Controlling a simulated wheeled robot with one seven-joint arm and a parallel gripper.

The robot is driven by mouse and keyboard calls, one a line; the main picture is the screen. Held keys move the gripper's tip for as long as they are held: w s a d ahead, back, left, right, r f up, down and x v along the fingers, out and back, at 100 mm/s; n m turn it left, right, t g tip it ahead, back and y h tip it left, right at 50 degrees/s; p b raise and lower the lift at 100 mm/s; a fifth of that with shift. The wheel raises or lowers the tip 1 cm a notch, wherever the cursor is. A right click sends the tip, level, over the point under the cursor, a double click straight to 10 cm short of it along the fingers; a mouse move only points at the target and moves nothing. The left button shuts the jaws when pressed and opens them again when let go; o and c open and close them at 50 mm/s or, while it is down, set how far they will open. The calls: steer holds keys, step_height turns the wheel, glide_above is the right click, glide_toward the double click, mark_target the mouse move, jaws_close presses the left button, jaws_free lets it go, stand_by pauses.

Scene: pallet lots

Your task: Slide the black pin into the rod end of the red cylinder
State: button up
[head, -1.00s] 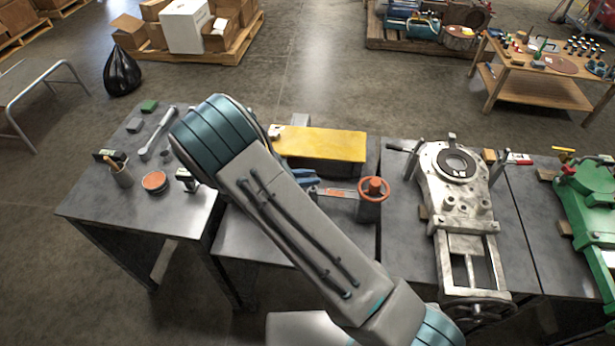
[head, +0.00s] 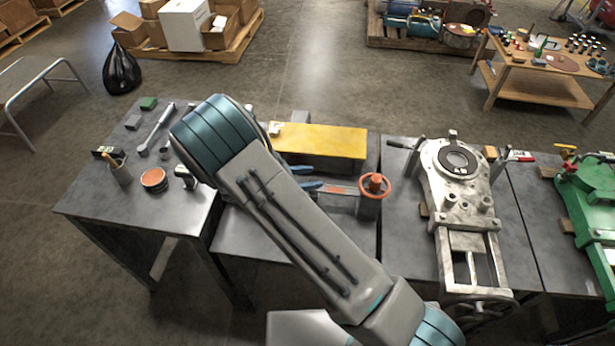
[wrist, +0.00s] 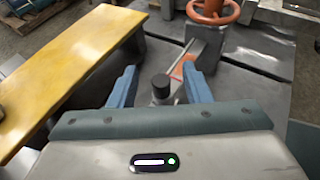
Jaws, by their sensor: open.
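My gripper (wrist: 161,88) is open, with its two blue fingers apart. Between the fingertips in the wrist view stands a short dark cap (wrist: 160,82), apparently the black pin, above a grey metal piece. I cannot tell whether the fingers touch it. A narrow red part (wrist: 183,68), possibly the red cylinder, runs just beyond it toward an orange-red handwheel (wrist: 212,10). In the head view the gripper (head: 304,178) is partly hidden by my arm, and the red part (head: 338,190) lies to its right. The rod end's hole is not distinguishable.
A yellow plate (head: 318,141) stands close behind and left of my gripper. The handwheel (head: 375,185) rises to its right. The left bench holds a wrench (head: 158,128), a cup (head: 121,174) and a round tin (head: 154,180).

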steer(key=v, duration=1.3)
steer(key=shift+a+b, duration=0.4)
steer(key=shift+b, duration=0.05)
steer(key=shift+s, duration=0.15)
